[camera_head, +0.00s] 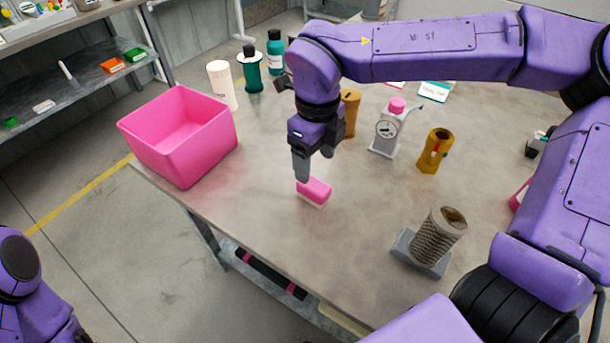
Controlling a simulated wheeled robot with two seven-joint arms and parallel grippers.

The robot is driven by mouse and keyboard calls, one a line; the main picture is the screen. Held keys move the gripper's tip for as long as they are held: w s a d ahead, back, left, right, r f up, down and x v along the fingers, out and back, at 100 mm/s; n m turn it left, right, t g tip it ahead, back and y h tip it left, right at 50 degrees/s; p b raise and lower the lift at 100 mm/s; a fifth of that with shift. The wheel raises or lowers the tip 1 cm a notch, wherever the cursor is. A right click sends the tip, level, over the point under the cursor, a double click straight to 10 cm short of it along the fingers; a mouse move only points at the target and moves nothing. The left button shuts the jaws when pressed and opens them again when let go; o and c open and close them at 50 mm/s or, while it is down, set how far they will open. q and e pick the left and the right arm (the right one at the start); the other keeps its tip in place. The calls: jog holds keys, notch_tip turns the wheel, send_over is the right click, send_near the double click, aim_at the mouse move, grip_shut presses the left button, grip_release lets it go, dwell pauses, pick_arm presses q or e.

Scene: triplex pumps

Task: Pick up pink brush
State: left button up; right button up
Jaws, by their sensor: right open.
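The pink brush (314,191) lies on the grey table near its front edge, with a pink back and a pale underside. My right gripper (303,172) points down just above and behind the brush, its fingertips very close to it. Its jaws are open, though one finger largely hides the other. Whether a finger touches the brush cannot be told. My left arm shows only partly at the lower left corner, and its gripper is out of view.
A pink bin (180,135) stands at the table's left corner. Bottles (252,72) stand behind it. The table around the brush is clear.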

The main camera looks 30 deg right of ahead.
aim_at(314, 184)
notch_tip(314, 184, down, 8)
jog(key=shift+f, duration=0.25)
jog(key=c, duration=1.1)
